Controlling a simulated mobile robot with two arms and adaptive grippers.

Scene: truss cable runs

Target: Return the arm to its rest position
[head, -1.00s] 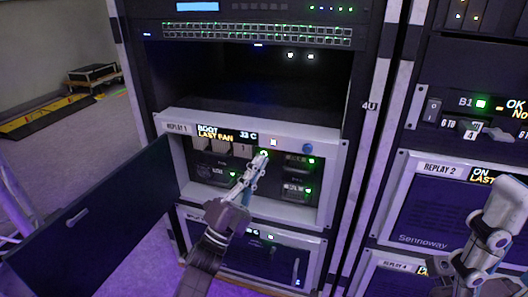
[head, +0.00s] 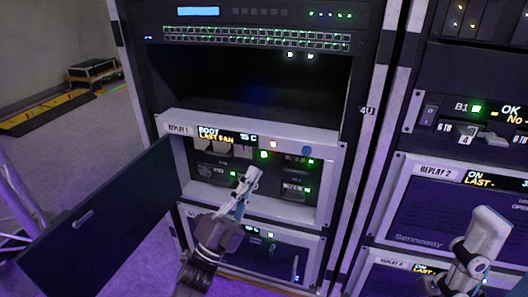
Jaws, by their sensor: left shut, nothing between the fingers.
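My left gripper (head: 251,178) is shut and empty. It is in front of the open bay of the Replay 1 unit (head: 172,129), below a lit green button (head: 264,155) and apart from it. The unit's small display (head: 228,135) reads "BOOT", "LAST FAN" and a temperature whose digits are hard to read. Part of my right arm or gripper (head: 480,245) shows at the lower right, in front of the neighbouring rack. Its fingers cannot be made out clearly.
The dark door (head: 100,225) of Replay 1 stands swung open to the left. An open black rack space (head: 255,85) is above the unit. Another unit (head: 270,258) is below. Replay 2 (head: 435,205) is at the right. A truss (head: 18,190) stands at the left edge.

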